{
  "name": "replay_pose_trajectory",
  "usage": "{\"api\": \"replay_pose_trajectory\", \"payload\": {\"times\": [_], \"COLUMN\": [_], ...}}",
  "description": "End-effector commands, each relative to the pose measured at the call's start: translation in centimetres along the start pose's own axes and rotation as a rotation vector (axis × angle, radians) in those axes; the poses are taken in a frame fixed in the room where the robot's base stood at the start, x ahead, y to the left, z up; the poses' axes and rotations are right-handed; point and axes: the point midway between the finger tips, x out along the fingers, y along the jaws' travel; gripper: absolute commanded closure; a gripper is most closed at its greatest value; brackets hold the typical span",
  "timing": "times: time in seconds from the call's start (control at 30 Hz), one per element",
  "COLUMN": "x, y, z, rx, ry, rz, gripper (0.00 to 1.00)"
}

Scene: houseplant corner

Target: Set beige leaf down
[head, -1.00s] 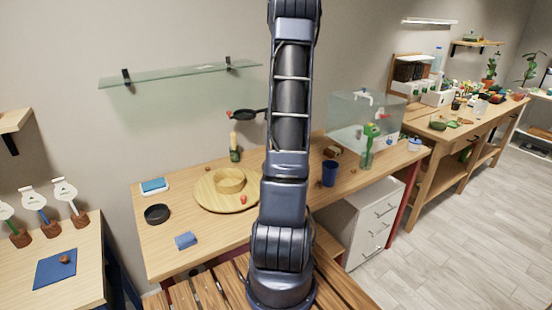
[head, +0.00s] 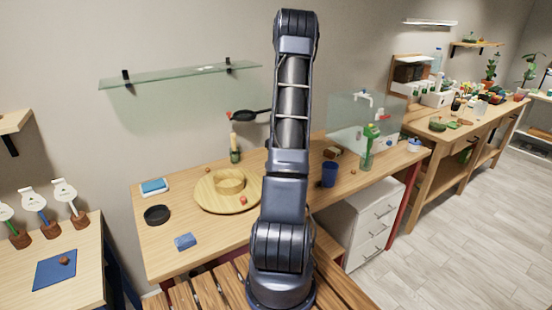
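My arm (head: 285,190) rises through the middle of the head view and bends at the top. I cannot pick out a beige leaf in this view. A small brown lump lies on a blue mat (head: 45,275) on the left table, but I cannot tell what it is.
The middle table holds a round wooden board (head: 205,201), a black dish (head: 157,215), a blue block (head: 185,241), a blue cup (head: 329,174) and a green bottle (head: 367,150). A dark, red-tipped thing (head: 245,116) shows before the wall.

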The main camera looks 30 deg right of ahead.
Motion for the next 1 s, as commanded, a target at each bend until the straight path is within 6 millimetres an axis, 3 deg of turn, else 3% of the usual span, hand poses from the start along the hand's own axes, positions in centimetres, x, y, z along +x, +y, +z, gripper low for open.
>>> {"api": "replay_pose_trajectory", "payload": {"times": [0.4,0.43,0.5,0.53,0.83,1.0], "x": [0.6,0.6,0.6,0.5,0.4,-1.0], "y": [0.0,0.0,0.0,0.0,0.0,0.1], "z": [0.1,0.1,0.1,0.1,0.0,0.0], "rx": [0.0,0.0,0.0,0.0,0.0,0.0], "ry": [0.001,0.001,0.001,0.001,0.001,0.002], "rz": [0.0,0.001,0.001,0.001,0.001,0.002], "gripper": [0.72,0.45,0.32,0.29,0.29,0.29]}}
